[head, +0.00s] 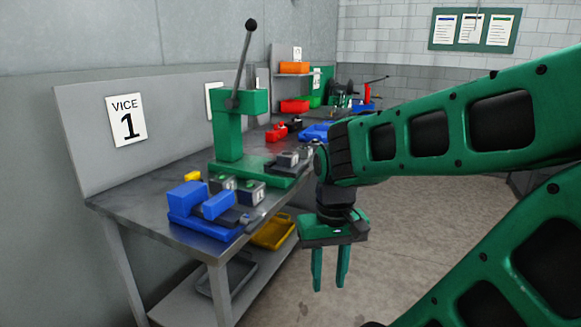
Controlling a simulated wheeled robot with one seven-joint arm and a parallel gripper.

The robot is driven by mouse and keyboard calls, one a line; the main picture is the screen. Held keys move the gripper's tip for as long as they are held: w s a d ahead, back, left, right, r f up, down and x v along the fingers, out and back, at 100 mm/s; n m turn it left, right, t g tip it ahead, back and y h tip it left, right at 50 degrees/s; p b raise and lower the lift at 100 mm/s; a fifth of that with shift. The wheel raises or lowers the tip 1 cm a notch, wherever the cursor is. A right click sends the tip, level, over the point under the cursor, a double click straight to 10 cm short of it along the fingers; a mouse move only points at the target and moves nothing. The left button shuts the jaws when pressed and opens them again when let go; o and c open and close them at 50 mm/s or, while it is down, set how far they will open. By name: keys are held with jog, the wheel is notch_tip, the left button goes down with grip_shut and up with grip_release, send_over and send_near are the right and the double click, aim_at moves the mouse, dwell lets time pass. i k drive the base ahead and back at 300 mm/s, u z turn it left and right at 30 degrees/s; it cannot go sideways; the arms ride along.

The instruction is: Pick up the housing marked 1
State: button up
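Small grey housings stand on the workbench: one (251,191) at the front edge, with a pale mark on its face, and one (222,182) just left of it. Another grey block (288,158) sits on the green press base. The marks are too small to read, so I cannot tell which is housing 1. My gripper (330,272) hangs fingers-down over the aisle, right of the bench and clear of the housings. Its two green fingers are apart with nothing between them.
A blue vice (190,200) sits at the bench's near corner, below a sign reading VICE 1 (127,118). A green lever press (230,130) rises behind the housings. A yellow tray (273,231) is on the lower shelf. The floor (400,225) right of the bench is clear.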

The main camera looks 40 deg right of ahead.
aim_at(284, 159)
jog(key=k, duration=1)
jog(key=z, duration=0.35)
jog(key=i, duration=0.5)
jog(key=z, duration=0.85)
jog(key=i, duration=1.95)
jog(key=u, duration=0.7)
